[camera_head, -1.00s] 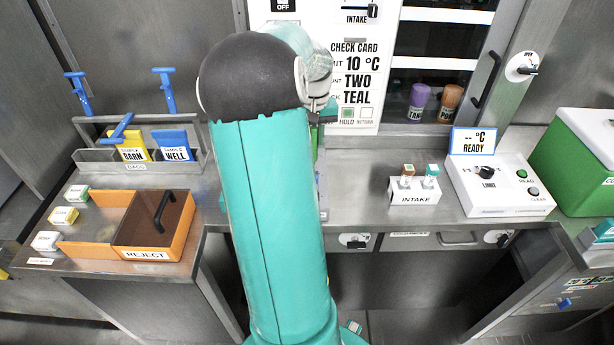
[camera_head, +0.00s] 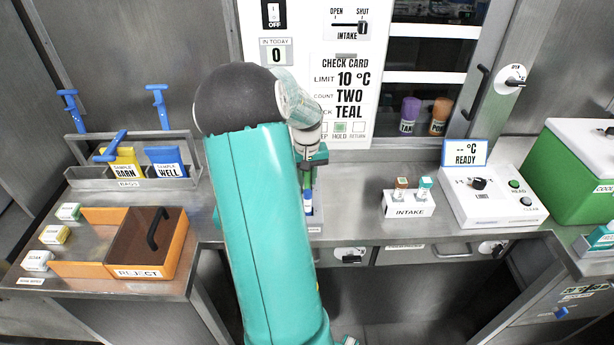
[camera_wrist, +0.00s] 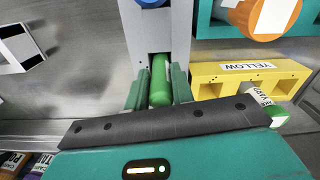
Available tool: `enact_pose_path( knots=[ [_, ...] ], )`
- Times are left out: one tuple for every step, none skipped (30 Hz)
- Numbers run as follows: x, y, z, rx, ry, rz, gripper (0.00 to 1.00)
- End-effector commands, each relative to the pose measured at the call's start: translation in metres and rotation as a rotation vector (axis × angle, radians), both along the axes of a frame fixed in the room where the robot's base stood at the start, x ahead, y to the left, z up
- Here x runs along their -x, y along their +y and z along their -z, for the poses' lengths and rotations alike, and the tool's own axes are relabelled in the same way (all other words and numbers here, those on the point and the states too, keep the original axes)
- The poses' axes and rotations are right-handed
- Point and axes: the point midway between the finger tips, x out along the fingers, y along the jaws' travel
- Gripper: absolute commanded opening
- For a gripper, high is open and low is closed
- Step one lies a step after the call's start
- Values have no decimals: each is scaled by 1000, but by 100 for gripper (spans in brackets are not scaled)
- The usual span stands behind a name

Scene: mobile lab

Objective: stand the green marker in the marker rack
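A blue marker (camera_wrist: 152,3) is further along the rack. In the head view my gripper (camera_head: 310,162) points down over the rack (camera_head: 314,222), and the blue marker (camera_head: 308,200) shows just in front of it. My arm hides the rack's left part.
A yellow holder (camera_wrist: 235,72) lies right of the rack in the wrist view. In the head view an intake block (camera_head: 408,207) with two vials and a white reader box (camera_head: 495,198) stand right. The orange reject bin (camera_head: 183,245) and grey bag holder (camera_head: 85,173) stand left. Bare counter separates rack and intake block.

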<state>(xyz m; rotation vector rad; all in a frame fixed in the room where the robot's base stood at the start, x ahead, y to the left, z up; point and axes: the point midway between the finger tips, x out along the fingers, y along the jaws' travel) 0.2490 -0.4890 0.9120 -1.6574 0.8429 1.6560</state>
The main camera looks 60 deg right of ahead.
Motion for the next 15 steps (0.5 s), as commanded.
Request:
enact_pose_path(
  knots=[
    [0,0,0,0,0,1,35],
    [0,0,0,0,0,1,40],
    [0,0,0,0,0,1,43],
    [0,0,0,0,0,1,43],
    [0,0,0,0,0,1,43],
    [0,0,0,0,0,0,43],
    [0,0,0,0,0,1,43],
    [0,0,0,0,0,1,43],
    [0,0,0,0,0,0,43],
    [0,0,-1,0,0,0,43],
    [0,0,-1,0,0,0,43],
    [0,0,-3,0,0,0,43],
    [0,0,-4,1,-1,0,43],
    [0,0,-6,1,-1,0,43],
    [0,0,-10,2,-1,0,43]
  ],
)
